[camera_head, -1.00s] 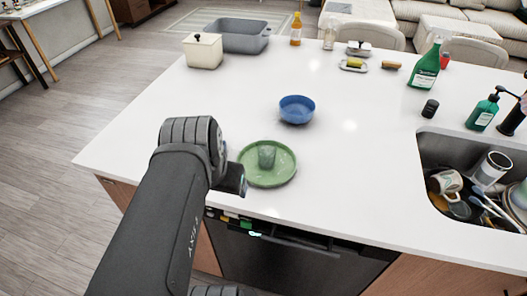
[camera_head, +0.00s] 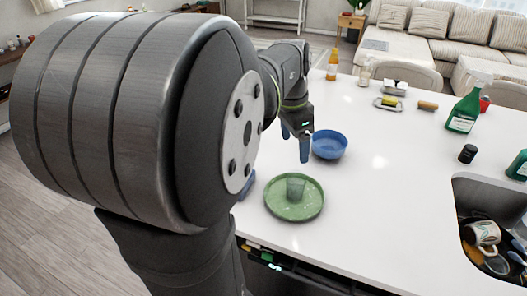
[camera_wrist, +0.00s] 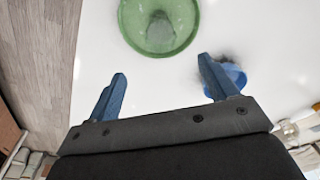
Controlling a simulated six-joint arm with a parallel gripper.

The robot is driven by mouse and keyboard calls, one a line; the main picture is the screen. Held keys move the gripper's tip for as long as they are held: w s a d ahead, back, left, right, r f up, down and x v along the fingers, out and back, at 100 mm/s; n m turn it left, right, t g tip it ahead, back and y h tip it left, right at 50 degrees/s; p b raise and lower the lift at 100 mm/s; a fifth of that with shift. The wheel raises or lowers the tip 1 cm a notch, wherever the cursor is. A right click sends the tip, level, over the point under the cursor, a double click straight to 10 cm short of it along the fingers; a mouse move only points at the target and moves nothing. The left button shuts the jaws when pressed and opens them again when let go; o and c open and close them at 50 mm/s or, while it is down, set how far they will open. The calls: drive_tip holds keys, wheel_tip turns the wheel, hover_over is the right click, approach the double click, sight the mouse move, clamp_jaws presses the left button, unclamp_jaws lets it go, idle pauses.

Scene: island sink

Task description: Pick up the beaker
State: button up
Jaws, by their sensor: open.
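The beaker (camera_head: 295,189) is a small greenish see-through cup standing on a round green plate (camera_head: 312,207) near the counter's front edge. In the wrist view the beaker (camera_wrist: 160,27) shows at the top, on the plate (camera_wrist: 133,36), ahead of the fingers. My gripper (camera_head: 295,146) has blue fingers pointing down. It is above the counter, behind and apart from the beaker, beside the blue bowl (camera_head: 329,145). In the wrist view my gripper (camera_wrist: 163,80) has its fingers wide apart with nothing between them. The bowl (camera_wrist: 236,75) is partly hidden by the right finger there.
A sink (camera_head: 482,190) with dishes is at the right. A dark jar (camera_head: 467,153), a green spray bottle (camera_head: 464,108) and an orange bottle (camera_head: 332,64) stand farther back. The counter between plate and sink is clear.

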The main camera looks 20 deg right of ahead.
sight(295, 188)
drive_tip(key=f, duration=0.5)
drive_tip(key=d+f, duration=0.1)
drive_tip(key=f, duration=0.4)
drive_tip(key=d+f, duration=0.1)
drive_tip(key=f, duration=0.5)
drive_tip(key=shift+c, duration=0.5)
drive_tip(key=c, duration=1)
